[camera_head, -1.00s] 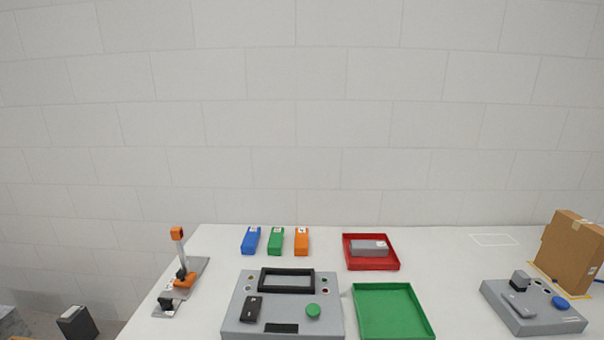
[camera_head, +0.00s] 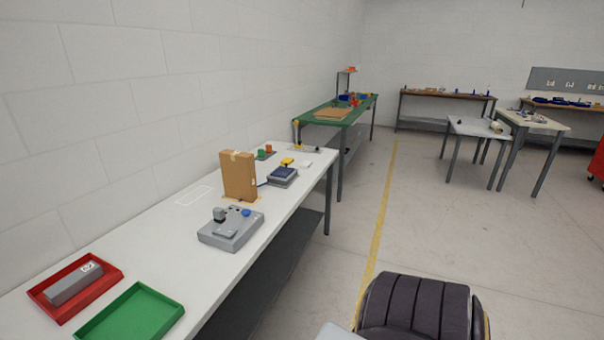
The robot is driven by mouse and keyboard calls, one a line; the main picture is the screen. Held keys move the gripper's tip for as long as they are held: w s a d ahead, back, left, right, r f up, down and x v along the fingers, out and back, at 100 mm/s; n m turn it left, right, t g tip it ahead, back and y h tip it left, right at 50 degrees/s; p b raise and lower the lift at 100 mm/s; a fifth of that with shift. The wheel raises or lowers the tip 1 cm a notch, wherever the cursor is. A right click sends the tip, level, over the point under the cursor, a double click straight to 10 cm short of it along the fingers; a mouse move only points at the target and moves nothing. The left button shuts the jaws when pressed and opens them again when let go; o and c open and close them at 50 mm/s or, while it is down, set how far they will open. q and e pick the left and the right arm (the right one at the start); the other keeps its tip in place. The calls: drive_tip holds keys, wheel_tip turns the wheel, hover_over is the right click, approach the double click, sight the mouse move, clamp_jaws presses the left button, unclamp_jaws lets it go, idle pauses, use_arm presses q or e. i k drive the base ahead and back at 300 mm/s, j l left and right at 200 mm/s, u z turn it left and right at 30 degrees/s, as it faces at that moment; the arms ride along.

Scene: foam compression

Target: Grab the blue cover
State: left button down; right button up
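The blue block from the earlier view, which stood in a row with a green and an orange one, is out of view now. A grey block (camera_head: 75,284) lies in the red tray (camera_head: 113,286) at the lower left. Small blue parts show on the grey device (camera_head: 231,235) and on a dark blue-topped device (camera_head: 283,175) farther along the white table. I cannot tell whether either is the blue cover. Neither of my grippers is in view.
The white table (camera_head: 150,231) runs along the wall. A green tray (camera_head: 175,304) stands near its front edge. A cardboard box (camera_head: 239,177) stands upright behind the grey device. A green table (camera_head: 322,117) stands beyond. Open floor with a yellow line (camera_head: 378,232) lies right.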

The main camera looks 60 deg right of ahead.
sight(282, 172)
drive_tip(key=z, duration=1.75)
